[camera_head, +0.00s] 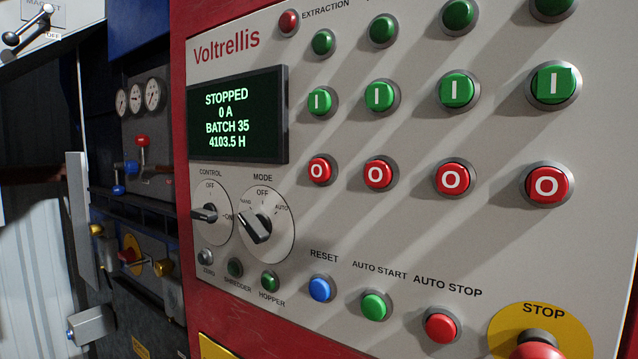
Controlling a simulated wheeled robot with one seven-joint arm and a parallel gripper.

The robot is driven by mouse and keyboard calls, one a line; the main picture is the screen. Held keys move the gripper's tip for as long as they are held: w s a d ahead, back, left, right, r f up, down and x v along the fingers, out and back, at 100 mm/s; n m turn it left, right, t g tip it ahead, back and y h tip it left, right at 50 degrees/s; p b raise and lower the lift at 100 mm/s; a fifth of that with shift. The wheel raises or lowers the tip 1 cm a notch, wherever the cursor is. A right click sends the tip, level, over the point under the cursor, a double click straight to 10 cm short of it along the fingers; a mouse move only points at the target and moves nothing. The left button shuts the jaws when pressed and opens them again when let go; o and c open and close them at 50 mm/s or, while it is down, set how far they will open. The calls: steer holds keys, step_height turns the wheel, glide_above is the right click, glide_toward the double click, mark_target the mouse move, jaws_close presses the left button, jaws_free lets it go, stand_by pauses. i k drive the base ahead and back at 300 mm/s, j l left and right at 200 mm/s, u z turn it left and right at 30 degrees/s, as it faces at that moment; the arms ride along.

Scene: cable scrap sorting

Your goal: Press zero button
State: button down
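The zero button (205,257) is a small round grey-white button at the lower left of the Voltrellis control panel (330,230). The label "ZERO" is printed just below it. My gripper is not in view.
The display (238,115) reads STOPPED, 0 A, BATCH 35, 4103.5 H. The MODE knob (262,226) and hopper button (269,281) are close by. A blue RESET button (320,288) and red STOP button (538,346) are further right. Gauges (137,97) and valves stand left.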

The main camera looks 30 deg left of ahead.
mark_target(202, 258)
steer(key=u, duration=1.35)
